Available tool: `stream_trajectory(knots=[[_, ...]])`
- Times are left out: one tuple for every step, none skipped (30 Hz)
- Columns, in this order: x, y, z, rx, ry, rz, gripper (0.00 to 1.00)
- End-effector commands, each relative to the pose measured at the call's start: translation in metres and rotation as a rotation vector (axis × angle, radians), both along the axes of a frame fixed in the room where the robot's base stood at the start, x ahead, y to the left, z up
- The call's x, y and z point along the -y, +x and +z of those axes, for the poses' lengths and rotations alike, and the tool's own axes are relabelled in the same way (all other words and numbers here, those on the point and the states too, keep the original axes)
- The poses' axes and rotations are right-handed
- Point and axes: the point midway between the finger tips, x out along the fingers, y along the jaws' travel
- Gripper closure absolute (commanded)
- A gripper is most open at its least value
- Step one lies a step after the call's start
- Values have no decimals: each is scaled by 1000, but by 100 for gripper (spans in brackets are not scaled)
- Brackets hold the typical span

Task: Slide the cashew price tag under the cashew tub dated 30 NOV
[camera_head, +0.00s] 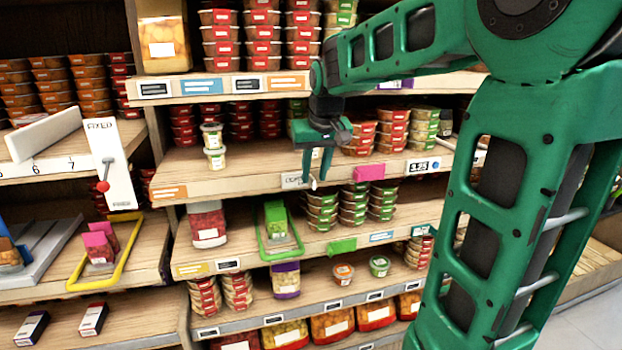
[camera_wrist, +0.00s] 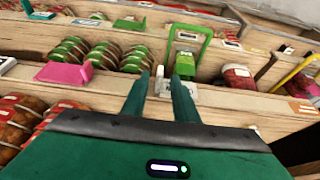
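My gripper (camera_head: 316,181) points down at the front edge of the middle shelf, its two fingers apart. A white price tag (camera_head: 293,181) sits on that edge just left of the fingers; its print is too small to read, so I cannot tell if it is the cashew one. In the wrist view, a small white upright piece (camera_wrist: 160,73) shows between the fingertips, with a gap around it. The tag (camera_wrist: 191,92) is partly behind the right finger. Two stacked tubs with pale contents (camera_head: 214,158) stand left on the middle shelf; their dates are not legible.
A pink tag (camera_head: 370,172) is right of my gripper on the same edge. Stacked red-lidded tubs (camera_head: 360,140) stand behind it. Below are green-lidded stacks (camera_head: 321,210) and a green-framed holder (camera_head: 279,230). The middle shelf board is bare between the pale tubs and my gripper.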

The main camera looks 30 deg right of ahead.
Motion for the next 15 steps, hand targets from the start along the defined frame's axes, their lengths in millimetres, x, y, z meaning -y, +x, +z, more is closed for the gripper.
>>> stream_trajectory(knots=[[1, 2, -6, -2, 1, 0, 73], [1, 3, -9, -2, 1, 0, 73], [1, 4, -12, -2, 1, 0, 73], [2, 5, -13, -1, 1, -1, 73], [2, 5, -15, -1, 1, -1, 73], [2, 6, -16, -1, 1, -1, 73], [2, 6, -17, -1, 1, -1, 73], [2, 7, -18, -1, 1, -1, 73], [2, 7, -18, -1, 1, -1, 73], [2, 7, -18, 0, 0, -1, 73], [2, 7, -18, 0, 0, 0, 73], [2, 7, -18, 0, 0, 0, 73], [2, 7, -18, 0, 0, 0, 73], [2, 7, -18, 0, 0, 0, 73], [2, 7, -18, 0, 0, 0, 73]])
